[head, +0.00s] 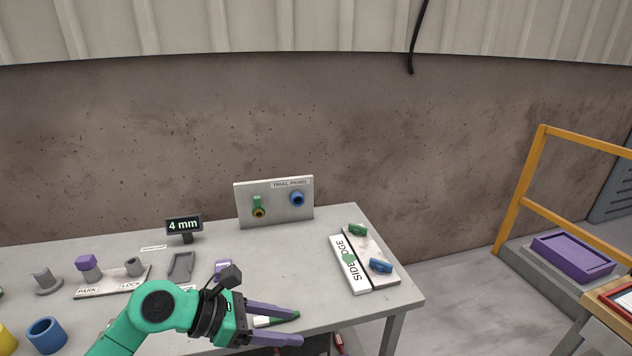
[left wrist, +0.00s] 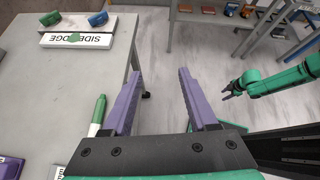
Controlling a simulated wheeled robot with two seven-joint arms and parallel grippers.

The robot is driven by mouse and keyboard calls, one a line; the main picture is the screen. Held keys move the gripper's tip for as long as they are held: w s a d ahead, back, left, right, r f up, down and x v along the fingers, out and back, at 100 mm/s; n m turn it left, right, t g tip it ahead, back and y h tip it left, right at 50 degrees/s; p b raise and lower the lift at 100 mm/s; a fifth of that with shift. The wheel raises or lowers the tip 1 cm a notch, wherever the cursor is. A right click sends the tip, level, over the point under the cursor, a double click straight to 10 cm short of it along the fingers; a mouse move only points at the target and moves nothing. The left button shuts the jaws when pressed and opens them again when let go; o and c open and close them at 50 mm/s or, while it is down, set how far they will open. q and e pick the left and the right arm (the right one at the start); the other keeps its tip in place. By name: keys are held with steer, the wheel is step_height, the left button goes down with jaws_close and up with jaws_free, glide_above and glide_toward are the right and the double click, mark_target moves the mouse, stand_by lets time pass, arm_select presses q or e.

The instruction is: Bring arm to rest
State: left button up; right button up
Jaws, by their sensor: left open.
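My left gripper (head: 299,327) reaches in from the bottom of the head view, its two purple fingers spread and pointing right at the table's front edge. In the left wrist view the same gripper (left wrist: 160,74) has nothing between its fingers, only floor beyond. A green and white marker (head: 288,318) shows behind the fingers in the head view. In the left wrist view the marker (left wrist: 98,113) is on the table side, outside the left finger. My right gripper (left wrist: 229,90) shows small at the right of the left wrist view, over the floor; its jaw opening is unclear.
The table (head: 330,222) carries a trial panel (head: 275,213), a side edge board (head: 350,274) with green and blue pieces beside it, a 4 mm display (head: 184,226) and a blue cup (head: 47,336). A yellow rail (head: 575,141) and purple tray (head: 572,254) stand right, across open floor.

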arm_select(q)
steer(key=w+a+r+n+t+h, duration=0.1)
steer(key=w+r+n+t+h, duration=0.1)
steer(key=r+n+t, duration=0.5)
steer(key=w+r+n+t+h, duration=0.2)
steer(key=r+n+t+h, duration=0.15)
steer(key=r+n, duration=0.4)
steer(key=w+a+f+n+t+y, duration=0.15)
steer(key=a+f+n+y, duration=0.35)
steer(key=a+n+y, duration=0.55)
steer(key=w+a+f+n+t+y, duration=0.15)
steer(key=a+f+n+y, duration=0.45)
steer(key=n, duration=0.7)
steer(key=s+a+f+n+g+y, duration=0.25)
steer(key=s+f+n+g, duration=0.35)
steer(key=f, duration=0.4)
steer(key=s+d+f+n+g+h, duration=0.3)
steer(key=s+f+g, duration=0.5)
steer(key=s+f, duration=0.7)
steer(key=f, duration=0.9)
steer(key=s+f, duration=0.2)
steer(key=f, duration=1)
steer(key=s+a+f+g, duration=0.2)
steer(key=s+a+f, duration=0.1)
steer(key=s+f, duration=1)
steer(key=s, duration=0.2)
steer(key=shift+s+b, duration=0.3)
